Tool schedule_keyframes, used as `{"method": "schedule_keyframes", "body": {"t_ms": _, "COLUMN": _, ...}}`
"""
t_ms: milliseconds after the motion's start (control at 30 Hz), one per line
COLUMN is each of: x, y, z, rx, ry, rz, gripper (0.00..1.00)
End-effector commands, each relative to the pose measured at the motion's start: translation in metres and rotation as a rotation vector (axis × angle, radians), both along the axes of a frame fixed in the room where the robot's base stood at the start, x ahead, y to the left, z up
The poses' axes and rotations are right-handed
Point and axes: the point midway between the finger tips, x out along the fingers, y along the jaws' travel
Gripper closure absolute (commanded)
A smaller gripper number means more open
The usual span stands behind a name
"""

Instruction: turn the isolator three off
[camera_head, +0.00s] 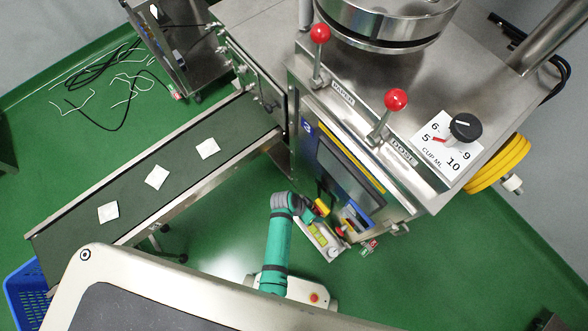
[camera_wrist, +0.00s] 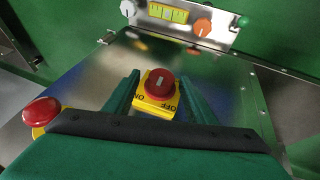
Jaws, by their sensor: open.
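The isolator is a red rotary knob (camera_wrist: 159,84) on a yellow plate marked ON and OFF (camera_wrist: 156,107). A pale mark shows on the knob's face; I cannot tell which label it is set to. In the wrist view my gripper (camera_wrist: 159,77) is open, with one green finger on each side of the knob. I see no clear contact between fingers and knob. In the head view my gripper (camera_head: 309,210) is at the front of the machine marked 3 (camera_head: 307,128), beside the yellow isolator plate (camera_head: 322,207), which is partly hidden.
A red button (camera_wrist: 42,111) on a yellow base is left of my gripper. A small panel (camera_wrist: 180,22) with white, orange and green knobs is beyond the isolator. In the head view a blue-framed screen (camera_head: 345,173) is above, and a conveyor (camera_head: 180,170) carries white packets.

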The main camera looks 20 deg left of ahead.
Motion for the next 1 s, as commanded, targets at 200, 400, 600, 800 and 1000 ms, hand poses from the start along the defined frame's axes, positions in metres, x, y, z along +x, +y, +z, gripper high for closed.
{"method": "schedule_keyframes", "body": {"t_ms": 200, "x": -0.004, "y": 0.017, "z": 0.031, "rx": -0.003, "ry": -0.001, "rz": 0.005, "gripper": 0.50}}
{"method": "schedule_keyframes", "body": {"t_ms": 400, "x": -0.009, "y": 0.030, "z": 0.060, "rx": -0.004, "ry": 0.001, "rz": 0.006, "gripper": 0.50}}
{"method": "schedule_keyframes", "body": {"t_ms": 600, "x": -0.014, "y": 0.043, "z": 0.088, "rx": -0.004, "ry": 0.001, "rz": 0.006, "gripper": 0.50}}
{"method": "schedule_keyframes", "body": {"t_ms": 800, "x": -0.029, "y": 0.057, "z": 0.090, "rx": 0.051, "ry": -0.024, "rz": 0.061, "gripper": 0.50}}
{"method": "schedule_keyframes", "body": {"t_ms": 1000, "x": -0.042, "y": 0.070, "z": 0.090, "rx": 0.121, "ry": -0.078, "rz": 0.140, "gripper": 0.50}}
